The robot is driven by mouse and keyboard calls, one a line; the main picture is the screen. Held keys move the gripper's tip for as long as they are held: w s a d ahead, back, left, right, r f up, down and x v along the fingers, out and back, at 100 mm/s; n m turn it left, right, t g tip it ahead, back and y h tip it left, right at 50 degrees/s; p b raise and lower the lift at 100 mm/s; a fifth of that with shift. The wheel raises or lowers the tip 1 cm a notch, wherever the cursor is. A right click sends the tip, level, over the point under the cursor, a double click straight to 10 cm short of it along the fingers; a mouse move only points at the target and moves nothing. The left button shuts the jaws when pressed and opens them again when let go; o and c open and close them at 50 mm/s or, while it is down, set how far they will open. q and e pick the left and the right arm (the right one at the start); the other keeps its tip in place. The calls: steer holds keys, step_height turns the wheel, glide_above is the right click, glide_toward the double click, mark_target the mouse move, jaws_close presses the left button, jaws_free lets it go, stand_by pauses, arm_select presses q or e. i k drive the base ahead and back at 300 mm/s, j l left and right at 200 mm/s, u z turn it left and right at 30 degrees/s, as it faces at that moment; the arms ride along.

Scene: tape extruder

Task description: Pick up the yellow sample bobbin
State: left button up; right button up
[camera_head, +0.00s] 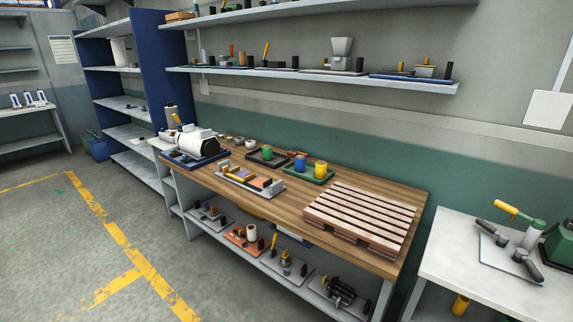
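A yellow cylinder (321,168), which looks like the yellow sample bobbin, stands upright on a small dark green tray (311,178) on the wooden workbench. A blue cylinder (300,163) stands just left of it. A green cylinder (267,153) stands further left on a dark tray (258,161). Neither of my grippers shows in the head view.
A slatted wooden pallet (361,216) lies right of the green tray. A metal fixture (250,184) lies in front, and a white machine (197,142) stands at the left end. A shelf (320,73) hangs above. Floor (70,255) is clear at the left.

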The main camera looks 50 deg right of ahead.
mark_target(321, 170)
steer(key=i+z, duration=0.3)
steer(key=i+j+z, duration=0.3)
steer(key=i, duration=0.2)
steer(key=i+j+z, duration=0.25)
steer(key=i, duration=0.2)
steer(key=l, duration=0.1)
